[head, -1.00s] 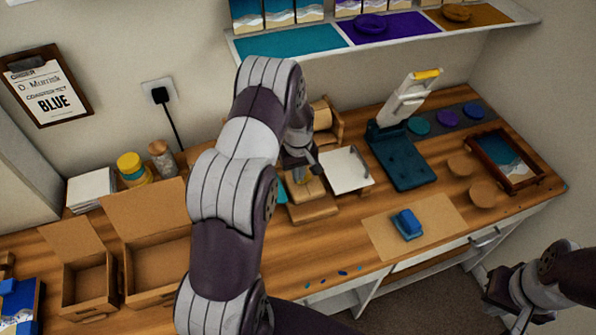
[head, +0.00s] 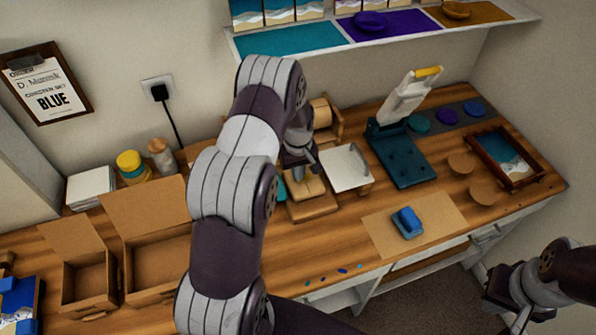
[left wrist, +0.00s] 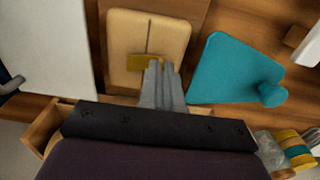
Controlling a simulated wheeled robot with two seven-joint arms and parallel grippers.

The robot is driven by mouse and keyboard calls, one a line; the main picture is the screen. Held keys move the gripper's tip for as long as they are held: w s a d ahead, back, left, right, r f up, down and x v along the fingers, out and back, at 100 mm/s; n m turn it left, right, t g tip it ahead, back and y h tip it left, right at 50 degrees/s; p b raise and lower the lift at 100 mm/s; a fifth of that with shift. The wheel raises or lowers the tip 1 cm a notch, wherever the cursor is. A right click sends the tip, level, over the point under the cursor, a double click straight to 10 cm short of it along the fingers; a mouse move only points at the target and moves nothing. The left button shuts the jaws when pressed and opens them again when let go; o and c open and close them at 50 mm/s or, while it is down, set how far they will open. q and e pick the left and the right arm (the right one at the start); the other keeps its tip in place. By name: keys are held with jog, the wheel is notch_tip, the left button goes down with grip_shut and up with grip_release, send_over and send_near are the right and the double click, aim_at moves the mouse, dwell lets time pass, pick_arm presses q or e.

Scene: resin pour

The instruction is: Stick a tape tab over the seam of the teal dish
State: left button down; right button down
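My left gripper (left wrist: 160,72) has its fingers close together, with a yellow tape tab (left wrist: 138,62) at the tips. The tab lies across the dark seam line of a tan block (left wrist: 125,35); I cannot tell whether it touches. In the head view the tan block (head: 312,205) is just below the left gripper (head: 300,175). A flat teal piece with a round knob (left wrist: 228,70) lies beside the block, mostly hidden by my arm in the head view. My right gripper (head: 508,318) is low at the right, away from the table, its fingertips unclear.
A white board (head: 345,168) lies right of the block. A dark teal press-like stand (head: 405,165) is further right. A blue object (head: 407,222) sits on a brown sheet (head: 440,212). Open cardboard boxes (head: 155,270) stand at left. A wooden holder (head: 328,130) is behind.

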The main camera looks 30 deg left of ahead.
pick_arm(q)
jog(key=shift+f, duration=0.35)
dwell(0.6)
jog(key=c, duration=1.3)
grip_release()
jog(key=shift+o, duration=0.2)
jog(key=shift+r, duration=0.15)
notch_tip(320, 180, up, 8)
jog(key=p, duration=0.5)
jog(key=shift+p, duration=0.4)
